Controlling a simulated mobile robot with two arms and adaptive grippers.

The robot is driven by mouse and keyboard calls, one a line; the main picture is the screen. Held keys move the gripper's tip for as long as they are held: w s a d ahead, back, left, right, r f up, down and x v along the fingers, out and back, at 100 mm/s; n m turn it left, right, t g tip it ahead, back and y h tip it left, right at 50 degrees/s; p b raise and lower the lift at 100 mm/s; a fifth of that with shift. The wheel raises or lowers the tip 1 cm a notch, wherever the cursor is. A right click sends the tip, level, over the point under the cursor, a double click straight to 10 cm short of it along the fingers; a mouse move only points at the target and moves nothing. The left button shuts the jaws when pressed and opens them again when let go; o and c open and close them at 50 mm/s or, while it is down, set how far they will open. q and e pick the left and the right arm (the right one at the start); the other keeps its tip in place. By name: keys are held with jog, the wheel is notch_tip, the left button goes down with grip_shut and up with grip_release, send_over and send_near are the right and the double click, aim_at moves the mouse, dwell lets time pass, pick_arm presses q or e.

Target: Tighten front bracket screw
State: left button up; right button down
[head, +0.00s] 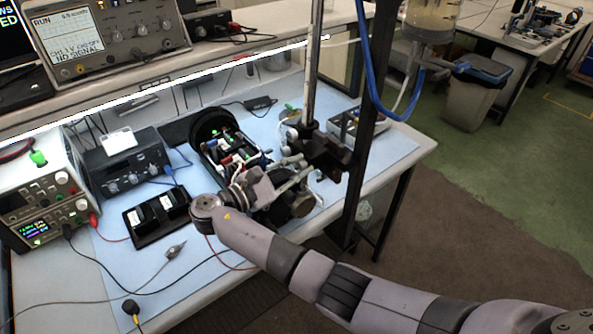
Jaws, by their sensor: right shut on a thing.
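A dark clamp bracket (325,152) sits on a vertical metal post (313,75) at the right part of the bench. My right arm comes in from the lower right, bends at the left and reaches back toward the bracket. My right gripper (303,172) is at the bracket's lower left side, shut on a small part there. This appears to be the bracket screw, but the fingers hide it and I cannot make out its head. My left gripper is not in view.
An open black housing with wired parts (228,150) lies just left of the gripper. A dark upright frame post (368,120) and a blue hose (372,75) stand close on the right. Power supplies (45,200) and loose cables cover the left side of the bench.

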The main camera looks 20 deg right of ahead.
jog(key=m+b, duration=0.1)
jog(key=m, duration=0.1)
jog(key=m+b, duration=0.1)
jog(key=b, duration=0.1)
jog(key=shift+s+f+m, duration=0.1)
jog(key=shift+f+m, duration=0.25)
jog(key=shift+m, duration=0.05)
jog(key=m+b, duration=0.6)
jog(key=b, duration=0.1)
jog(key=m+b, duration=0.3)
jog(key=b, duration=0.1)
jog(key=shift+f, duration=0.25)
jog(key=shift+r+m+b, duration=0.15)
jog(key=shift+m+b, duration=0.65)
jog(key=shift+b, duration=0.25)
jog(key=c, duration=1.8)
grip_release()
jog(key=o, duration=0.4)
jog(key=shift+a+r, duration=0.25)
jog(key=shift+a, duration=0.1)
jog(key=shift+c, duration=0.2)
jog(key=shift+d, duration=0.15)
jog(key=shift+d, duration=0.1)
